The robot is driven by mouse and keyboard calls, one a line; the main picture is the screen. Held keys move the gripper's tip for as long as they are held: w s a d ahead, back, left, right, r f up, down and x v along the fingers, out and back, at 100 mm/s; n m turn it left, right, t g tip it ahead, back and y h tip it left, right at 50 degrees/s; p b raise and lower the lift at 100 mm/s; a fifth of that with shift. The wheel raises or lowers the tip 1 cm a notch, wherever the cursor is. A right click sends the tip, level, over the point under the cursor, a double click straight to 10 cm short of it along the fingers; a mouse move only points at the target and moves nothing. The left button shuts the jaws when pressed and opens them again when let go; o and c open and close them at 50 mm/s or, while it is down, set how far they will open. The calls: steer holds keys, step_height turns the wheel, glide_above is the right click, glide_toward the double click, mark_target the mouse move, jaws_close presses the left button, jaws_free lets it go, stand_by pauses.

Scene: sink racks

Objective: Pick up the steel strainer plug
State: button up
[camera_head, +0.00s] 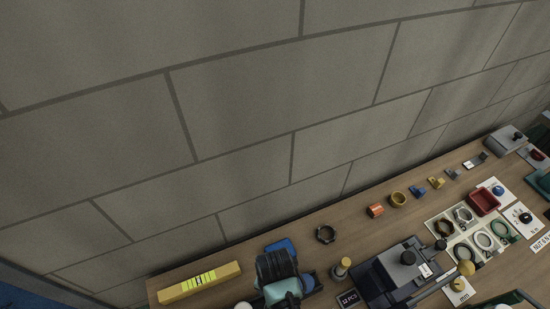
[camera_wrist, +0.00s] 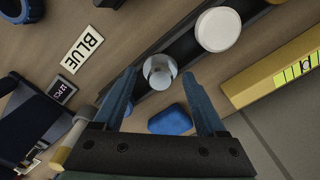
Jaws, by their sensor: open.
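A silver-grey round piece that looks like the steel strainer plug (camera_wrist: 159,71) sits on a dark strip in the wrist view. My gripper (camera_wrist: 158,76) is open, with its two blue-grey fingers on either side of the plug in that picture. Nothing is held. Whether the fingers are level with the plug or above it cannot be told. In the head view the end of my arm (camera_head: 277,268) is over the front of the bench, and I cannot make out the plug there.
A white round piece (camera_wrist: 218,29) stands on the same strip, close by. A blue block (camera_wrist: 170,120) lies between the fingers, nearer the palm. A yellow bar (camera_head: 200,284) lies at the left, and a dark machine (camera_head: 405,270) stands to the right. The bench behind is partly clear.

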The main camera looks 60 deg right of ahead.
jaws_close()
stand_by(0.4)
steer(key=shift+r, duration=0.1)
